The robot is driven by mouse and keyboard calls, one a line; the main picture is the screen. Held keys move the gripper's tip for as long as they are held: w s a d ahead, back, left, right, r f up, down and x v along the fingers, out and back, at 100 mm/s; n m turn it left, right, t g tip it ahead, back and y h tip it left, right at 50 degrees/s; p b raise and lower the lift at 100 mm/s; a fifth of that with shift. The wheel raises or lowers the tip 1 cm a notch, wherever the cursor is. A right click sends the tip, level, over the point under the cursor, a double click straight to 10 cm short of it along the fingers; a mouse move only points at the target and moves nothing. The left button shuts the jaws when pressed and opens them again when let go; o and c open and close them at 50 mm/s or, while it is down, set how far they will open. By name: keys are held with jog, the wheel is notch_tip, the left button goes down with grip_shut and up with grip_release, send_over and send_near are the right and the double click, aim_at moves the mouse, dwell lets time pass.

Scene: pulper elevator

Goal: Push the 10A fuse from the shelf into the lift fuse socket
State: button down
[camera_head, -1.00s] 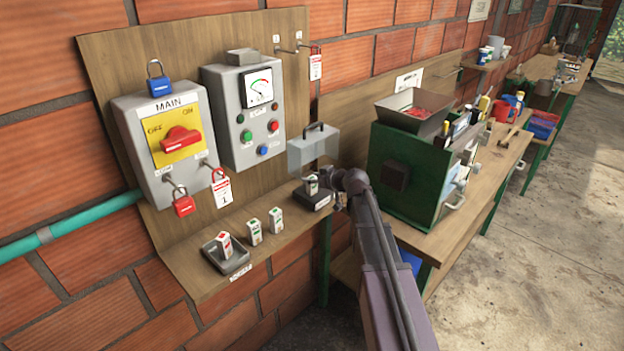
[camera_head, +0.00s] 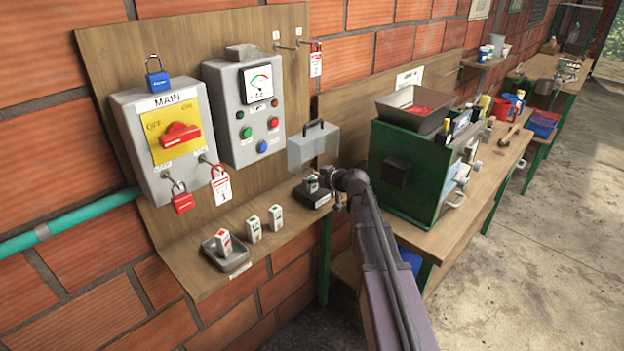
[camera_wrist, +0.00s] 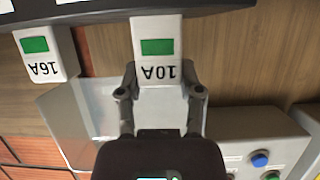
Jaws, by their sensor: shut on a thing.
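The white 10A fuse (camera_wrist: 159,52) with a green patch is clamped between the fingers of my gripper (camera_wrist: 160,88) in the wrist view, its label upside down. Its far end meets a dark band at the picture's top edge; how deep it sits cannot be told. In the head view a fuse (camera_head: 311,183) stands at the dark socket block (camera_head: 313,197) on the shelf's right end, with my gripper (camera_head: 326,180) beside it, partly hidden by my arm. A white 16A fuse (camera_wrist: 40,55) stands beside the 10A fuse in the wrist view, apart from my fingers.
Two green-marked fuses (camera_head: 264,225) stand on the shelf (camera_head: 205,283). A red-marked fuse (camera_head: 224,242) is in a small grey tray (camera_head: 238,262). A clear cover (camera_head: 313,150) is raised behind the socket. A green machine (camera_head: 405,180) stands close to the right of my arm.

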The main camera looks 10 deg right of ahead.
jog(key=shift+f+b, duration=0.35)
dwell(0.7)
dwell(0.4)
jog(key=shift+c, duration=0.9)
grip_release()
jog(key=shift+s, duration=0.1)
